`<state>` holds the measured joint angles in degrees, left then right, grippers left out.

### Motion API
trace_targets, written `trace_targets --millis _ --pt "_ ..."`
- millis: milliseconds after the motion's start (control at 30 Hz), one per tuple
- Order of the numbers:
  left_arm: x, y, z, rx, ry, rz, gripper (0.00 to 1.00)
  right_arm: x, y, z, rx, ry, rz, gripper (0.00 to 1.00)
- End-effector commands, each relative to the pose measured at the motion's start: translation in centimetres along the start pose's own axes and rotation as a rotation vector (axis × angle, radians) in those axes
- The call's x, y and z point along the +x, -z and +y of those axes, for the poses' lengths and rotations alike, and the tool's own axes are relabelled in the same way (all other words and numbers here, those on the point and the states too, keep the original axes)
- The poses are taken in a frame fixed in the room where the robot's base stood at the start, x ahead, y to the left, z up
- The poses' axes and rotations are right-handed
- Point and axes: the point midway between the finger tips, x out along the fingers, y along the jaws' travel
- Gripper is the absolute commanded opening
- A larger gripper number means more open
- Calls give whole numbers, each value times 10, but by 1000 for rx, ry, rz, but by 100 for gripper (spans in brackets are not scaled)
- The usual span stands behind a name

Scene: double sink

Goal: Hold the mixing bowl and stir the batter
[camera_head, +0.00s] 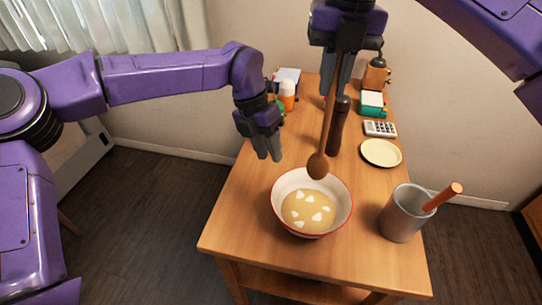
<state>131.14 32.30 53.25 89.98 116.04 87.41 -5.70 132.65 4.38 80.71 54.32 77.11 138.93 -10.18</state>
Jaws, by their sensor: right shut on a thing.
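A white mixing bowl (279,211) with a red rim stands near the front of the wooden table, with tan batter (303,211) and several pale chunks in it. My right gripper (336,85) is above the table behind the bowl, shut on a wooden spoon (327,130). The spoon hangs down, its head over the bowl's far rim; I cannot tell whether it touches. My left gripper (268,150) points down, behind and left of the bowl and apart from it. Its fingers look close together; its opening is unclear.
A grey cup (399,219) with an orange-brown handled tool stands right of the bowl. A pale plate (381,153), a calculator (380,129) and a dark pepper mill (339,125) stand behind. Bare table (232,222) lies left of the bowl.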

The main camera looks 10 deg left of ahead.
Motion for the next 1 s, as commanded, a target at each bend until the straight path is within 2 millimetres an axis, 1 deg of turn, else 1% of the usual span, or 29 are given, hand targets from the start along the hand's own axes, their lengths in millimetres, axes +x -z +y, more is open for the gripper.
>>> trace_targets --millis 167,300,400,500,600,667,933,967,1000 --pt "30 1 0 0 0 7 33 0 0 0 0 0 0 0" --pt "64 1 1 1 -2 6 33 0 0 0 0 0 0 0" --pt "86 1 0 1 -2 5 33 0 0 0 0 0 0 0" --pt "102 0 1 -1 -3 4 33 0 0 0 0 0 0 0" --pt "112 0 1 1 -3 2 33 0 0 0 0 0 0 0" --pt "116 0 1 0 -3 1 33 0 0 0 0 0 0 0" --pt "118 0 1 -1 -3 0 33 0 0 0 0 0 0 0" --pt "118 0 1 -1 -3 0 26 0 0 0 0 0 0 0" --pt "118 0 1 0 -3 0 13 0 0 0 0 0 0 0"
